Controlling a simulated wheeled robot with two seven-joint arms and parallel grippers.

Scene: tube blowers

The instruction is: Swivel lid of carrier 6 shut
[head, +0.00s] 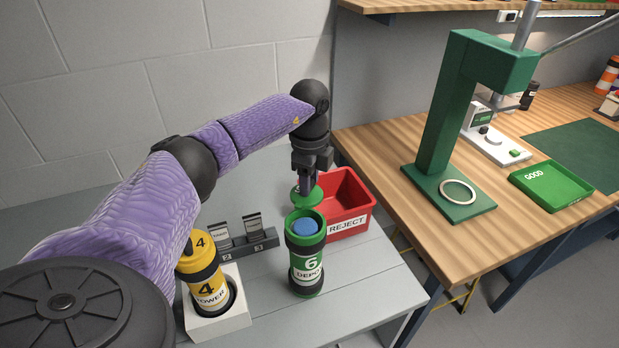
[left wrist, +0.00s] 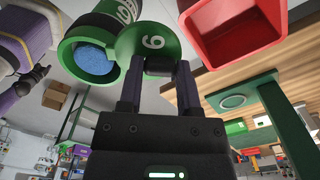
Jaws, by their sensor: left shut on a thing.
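Carrier 6 (head: 306,268) is a green cylinder with black bands and a "6 DEPOT" label, standing upright on the grey bench. Its mouth is uncovered and a blue round thing (head: 304,227) shows inside. The green lid (head: 307,197) is swung out to the side at the rim, towards the back; in the left wrist view the lid (left wrist: 150,42) bears a "6". My left gripper (head: 306,182) points down over the lid, and in the left wrist view its fingers (left wrist: 160,72) are shut on a small dark part at the lid's edge. My right gripper is out of view.
A red REJECT bin (head: 347,205) stands right behind carrier 6. A yellow carrier 4 (head: 202,270) stands in a white holder (head: 225,324) to the left. A dark rack (head: 240,244) with cards is behind. A green press (head: 446,150) and GOOD tray (head: 550,187) are on the wooden table.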

